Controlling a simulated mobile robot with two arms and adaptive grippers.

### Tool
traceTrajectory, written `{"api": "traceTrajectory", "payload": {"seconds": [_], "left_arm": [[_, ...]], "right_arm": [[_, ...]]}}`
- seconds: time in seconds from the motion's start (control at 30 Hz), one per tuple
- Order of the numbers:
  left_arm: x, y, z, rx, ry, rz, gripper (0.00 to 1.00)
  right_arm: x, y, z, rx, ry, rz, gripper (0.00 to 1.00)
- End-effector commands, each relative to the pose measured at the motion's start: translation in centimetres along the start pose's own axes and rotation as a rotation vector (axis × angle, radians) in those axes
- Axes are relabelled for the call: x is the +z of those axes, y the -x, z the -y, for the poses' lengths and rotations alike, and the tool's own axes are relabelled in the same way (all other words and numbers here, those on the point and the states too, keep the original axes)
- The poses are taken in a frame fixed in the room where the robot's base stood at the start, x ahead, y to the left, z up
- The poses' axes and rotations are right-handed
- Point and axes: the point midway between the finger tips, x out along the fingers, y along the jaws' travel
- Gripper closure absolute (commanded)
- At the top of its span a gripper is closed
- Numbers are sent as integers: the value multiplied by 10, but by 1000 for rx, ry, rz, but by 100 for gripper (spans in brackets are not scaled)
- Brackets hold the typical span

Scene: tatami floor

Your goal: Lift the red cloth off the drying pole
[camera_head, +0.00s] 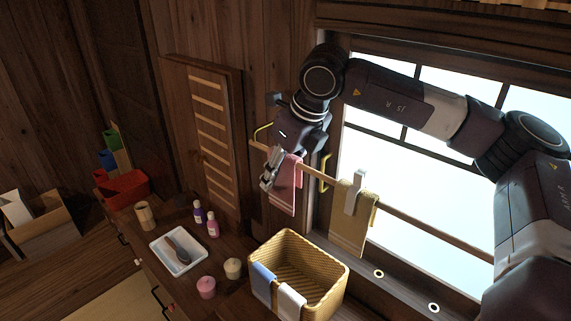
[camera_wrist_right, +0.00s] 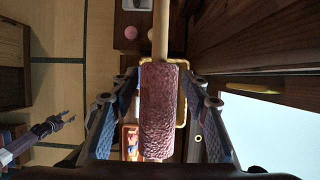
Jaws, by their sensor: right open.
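The red cloth (camera_head: 287,190), pinkish in the light, hangs folded over the wooden drying pole (camera_head: 420,228) near its left end. In the right wrist view the cloth (camera_wrist_right: 158,105) lies over the pole (camera_wrist_right: 160,30), between my fingers. My right gripper (camera_head: 270,168) is at the cloth's upper left side in the head view. Its fingers (camera_wrist_right: 158,130) are spread on both sides of the cloth, with visible gaps. Part of the cloth is hidden behind the gripper. My left gripper (camera_wrist_right: 60,122) shows small at the left of the wrist view, away from the cloth; its jaws are unclear.
A yellow-brown cloth (camera_head: 348,232) with a white clip (camera_head: 355,190) hangs farther right on the pole. Below stands a wicker basket (camera_head: 335,266) with blue and white cloths over its rim. A white tray (camera_head: 161,252), bottles and candles stand left of it. The window is behind the pole.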

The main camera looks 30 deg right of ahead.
Motion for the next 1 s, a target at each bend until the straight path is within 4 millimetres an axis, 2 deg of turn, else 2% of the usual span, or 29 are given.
{"api": "traceTrajectory", "payload": {"seconds": [0.3,0.7,1.0], "left_arm": [[-3,3,-7,8,1,-4,60],[-4,3,-6,7,-1,-5,60],[-4,7,-4,5,-2,-5,60]], "right_arm": [[0,-8,0,1,0,1,58],[0,-8,0,1,0,1,100],[3,-3,0,1,1,2,100]]}}
